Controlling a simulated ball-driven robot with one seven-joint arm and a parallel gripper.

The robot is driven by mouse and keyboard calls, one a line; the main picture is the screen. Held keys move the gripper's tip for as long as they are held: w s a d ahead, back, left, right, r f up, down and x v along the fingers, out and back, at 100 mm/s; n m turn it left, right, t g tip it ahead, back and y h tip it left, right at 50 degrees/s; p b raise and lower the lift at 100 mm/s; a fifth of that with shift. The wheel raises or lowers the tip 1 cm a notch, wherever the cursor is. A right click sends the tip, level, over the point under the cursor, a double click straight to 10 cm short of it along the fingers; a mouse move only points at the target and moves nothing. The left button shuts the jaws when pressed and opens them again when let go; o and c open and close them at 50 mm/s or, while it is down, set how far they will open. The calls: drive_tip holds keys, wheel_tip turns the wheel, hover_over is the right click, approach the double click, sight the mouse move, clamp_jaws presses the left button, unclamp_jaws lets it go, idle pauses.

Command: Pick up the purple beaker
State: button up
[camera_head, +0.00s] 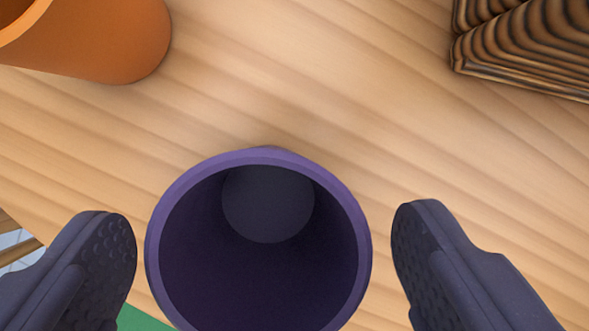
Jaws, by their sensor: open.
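The purple beaker (357,220) stands upright on the light wooden surface, seen from above into its empty, dark inside. Its lower rim runs past the bottom edge of the picture. My gripper (264,235) is open, with one dark textured finger to the left of the beaker and the other to the right. There is a visible gap between each finger and the beaker in the picture. How far down the fingertips reach along the beaker cannot be told.
An orange container (105,40) stands at the upper left. A dark striped wooden block (525,45) is at the upper right. The wooden surface (300,80) between them is clear. A bit of green (140,319) shows at the bottom left.

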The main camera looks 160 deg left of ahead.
sight(267, 183)
drive_tip(key=b+x, duration=0.1)
drive_tip(key=x, duration=0.2)
drive_tip(key=shift+w+d+f, duration=0.1)
drive_tip(key=shift+w+f, duration=0.1)
drive_tip(key=shift+f, duration=0.1)
drive_tip(key=shift+r, duration=0.15)
drive_tip(key=c, duration=1.1)
drive_tip(key=shift+r, duration=0.1)
